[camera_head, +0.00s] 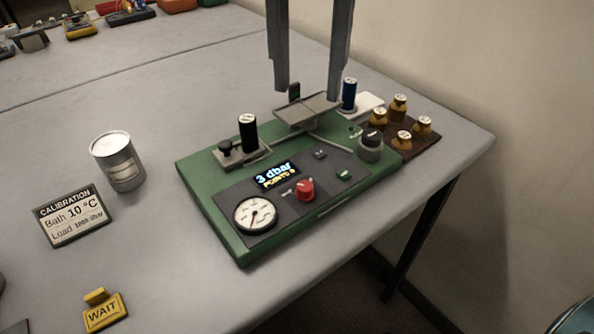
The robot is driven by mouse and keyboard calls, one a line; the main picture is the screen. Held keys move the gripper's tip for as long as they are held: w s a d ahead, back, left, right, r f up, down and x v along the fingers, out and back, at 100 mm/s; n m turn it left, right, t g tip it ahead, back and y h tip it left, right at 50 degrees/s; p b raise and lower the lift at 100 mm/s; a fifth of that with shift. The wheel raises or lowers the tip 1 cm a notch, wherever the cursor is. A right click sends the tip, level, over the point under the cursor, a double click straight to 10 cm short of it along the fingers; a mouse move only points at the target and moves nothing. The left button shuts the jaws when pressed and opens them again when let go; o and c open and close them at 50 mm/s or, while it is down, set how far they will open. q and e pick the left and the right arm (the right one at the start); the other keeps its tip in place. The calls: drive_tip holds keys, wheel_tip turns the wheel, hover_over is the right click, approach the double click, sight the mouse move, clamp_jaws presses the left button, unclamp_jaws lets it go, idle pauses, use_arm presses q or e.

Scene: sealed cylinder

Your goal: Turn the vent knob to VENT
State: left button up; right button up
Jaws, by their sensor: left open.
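A green apparatus (212,198) with a dark control panel stands on the table. A red knob (304,189) sits on the panel, with a small unreadable label beside it. A dark-topped knob on a grey round base (370,148) stands at the apparatus's right end. Lettering that would tell which knob is the vent knob is too small to read. The display (276,174) reads "3 dbar" above a smaller yellow line. My left gripper (308,92) points down from the top, open and apparently empty, over the back of the apparatus, apart from both knobs. My right gripper is out of view.
A dial gauge (255,214), black cylinder (248,133), grey plate (306,112) and blue cylinder (349,94) are near. Several brass weights (398,106) stand at right. A metal can (118,161), CALIBRATION card (70,215) and yellow WAIT sign (104,312) are left.

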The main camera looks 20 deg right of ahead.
sight(305, 185)
use_arm(q)
drive_tip(key=shift+f, duration=0.1)
wheel_tip(305, 185, down, 17)
drive_tip(key=shift+f, duration=0.15)
idle(0.8)
clamp_jaws()
